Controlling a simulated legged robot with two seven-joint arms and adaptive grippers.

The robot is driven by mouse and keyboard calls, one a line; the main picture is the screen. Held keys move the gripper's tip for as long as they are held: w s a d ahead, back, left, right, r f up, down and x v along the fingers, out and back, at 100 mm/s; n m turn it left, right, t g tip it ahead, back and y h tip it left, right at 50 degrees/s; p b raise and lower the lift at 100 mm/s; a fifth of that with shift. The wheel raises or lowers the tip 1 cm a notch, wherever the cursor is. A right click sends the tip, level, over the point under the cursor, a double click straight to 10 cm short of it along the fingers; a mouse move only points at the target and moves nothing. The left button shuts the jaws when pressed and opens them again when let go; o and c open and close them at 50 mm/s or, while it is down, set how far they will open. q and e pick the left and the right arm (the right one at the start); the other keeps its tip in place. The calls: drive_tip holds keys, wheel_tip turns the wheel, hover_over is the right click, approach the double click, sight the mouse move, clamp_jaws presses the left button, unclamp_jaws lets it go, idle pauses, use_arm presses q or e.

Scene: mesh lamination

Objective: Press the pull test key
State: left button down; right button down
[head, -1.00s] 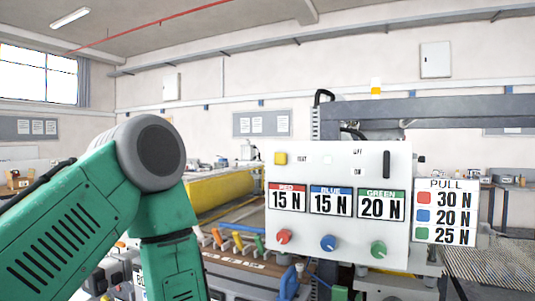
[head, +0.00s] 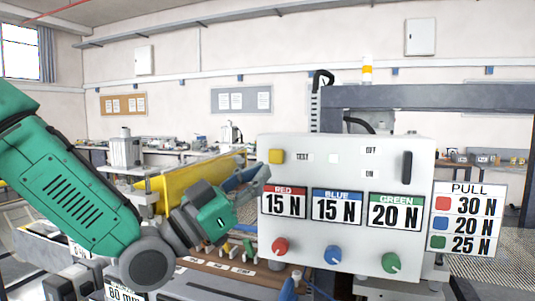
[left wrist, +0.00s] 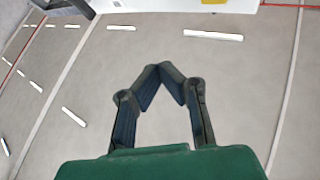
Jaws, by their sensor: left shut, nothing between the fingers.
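The white control panel (head: 350,244) stands right of centre in the head view. My left gripper (head: 264,176) is shut and empty. Its fingertips appear at the panel's left edge, a little below and left of the yellow key. I cannot tell whether they touch the panel. In the left wrist view the fingertips (left wrist: 165,69) meet in a point, with the ceiling behind them. The key is not identifiable there. My right gripper is not in view.
The panel carries RED 15 N, BLUE 15 N and GREEN 20 N displays above red (head: 280,246), blue (head: 333,254) and green (head: 390,262) knobs. A black handle (head: 407,167) is at its right. A PULL sign (head: 468,218) reads 30, 20 and 25 N.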

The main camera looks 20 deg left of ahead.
sight(269, 161)
use_arm(q)
drive_tip(key=w, duration=0.5)
drive_tip(key=w+a, duration=0.1)
drive_tip(key=w, duration=0.2)
drive_tip(key=shift+w+a+r+p, duration=0.1)
drive_tip(key=shift+w+r+p, duration=0.2)
drive_tip(key=shift+w, duration=0.05)
drive_tip(key=shift+d, duration=0.3)
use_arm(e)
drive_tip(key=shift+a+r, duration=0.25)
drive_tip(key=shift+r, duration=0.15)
use_arm(q)
drive_tip(key=shift+a, duration=0.35)
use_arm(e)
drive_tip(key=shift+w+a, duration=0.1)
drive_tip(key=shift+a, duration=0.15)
use_arm(q)
drive_tip(key=shift+d, duration=0.25)
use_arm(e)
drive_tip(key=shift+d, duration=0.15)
use_arm(q)
drive_tip(key=shift+w, duration=0.1)
